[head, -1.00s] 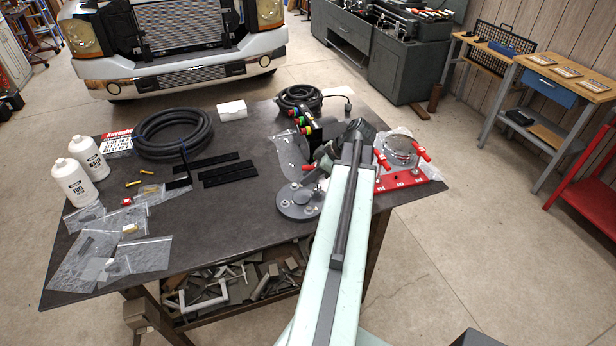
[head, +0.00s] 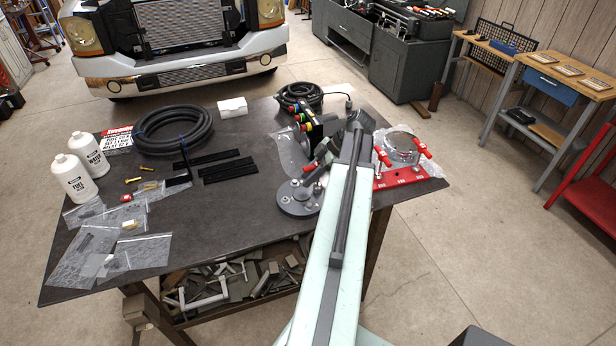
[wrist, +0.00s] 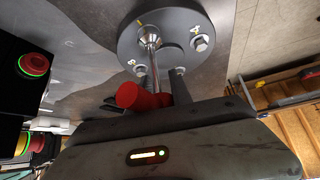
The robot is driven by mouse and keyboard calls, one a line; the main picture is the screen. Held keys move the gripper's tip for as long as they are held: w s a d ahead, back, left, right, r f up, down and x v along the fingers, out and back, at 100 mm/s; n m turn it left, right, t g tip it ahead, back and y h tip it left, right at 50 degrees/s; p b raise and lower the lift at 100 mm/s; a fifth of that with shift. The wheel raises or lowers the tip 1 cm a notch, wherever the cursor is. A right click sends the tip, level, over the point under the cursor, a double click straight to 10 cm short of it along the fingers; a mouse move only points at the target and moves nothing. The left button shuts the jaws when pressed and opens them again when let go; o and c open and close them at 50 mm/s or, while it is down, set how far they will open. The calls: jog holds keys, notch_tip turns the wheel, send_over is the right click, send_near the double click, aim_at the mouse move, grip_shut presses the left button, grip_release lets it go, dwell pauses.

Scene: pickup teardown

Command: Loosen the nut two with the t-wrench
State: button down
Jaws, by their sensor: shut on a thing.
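The grey round flange (head: 299,199) stands on the table, left of my arm. In the wrist view the flange (wrist: 190,62) carries several hex nuts, one of them a nut (wrist: 201,43) on its right side, with small number marks that I cannot read surely. My gripper (wrist: 165,72) is shut on the t-wrench, whose red handle (wrist: 142,97) lies by the fingers. The wrench's chrome shaft (wrist: 150,40) reaches the flange near its yellow mark; its socket end covers whatever nut is there. In the head view my arm hides most of the gripper.
A red rack (head: 405,177) with red-handled pieces stands on the table right of my arm. Box-mounted coloured buttons (head: 300,122) stand behind the flange. A black hose coil (head: 172,130), bottles (head: 73,178) and clear bags (head: 105,240) lie left. The front middle table is clear.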

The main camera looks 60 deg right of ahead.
jog(key=shift+s+f, duration=0.1)
jog(key=shift+s, duration=0.05)
jog(key=shift+d+r+p, duration=0.1)
jog(key=shift+r+p, duration=0.4)
jog(key=shift+p, duration=0.15)
jog(key=shift+r+p, duration=0.5)
jog(key=shift+r, duration=0.05)
jog(key=shift+r, duration=0.1)
notch_tip(320, 180, up, 4)
jog(key=p, duration=0.4)
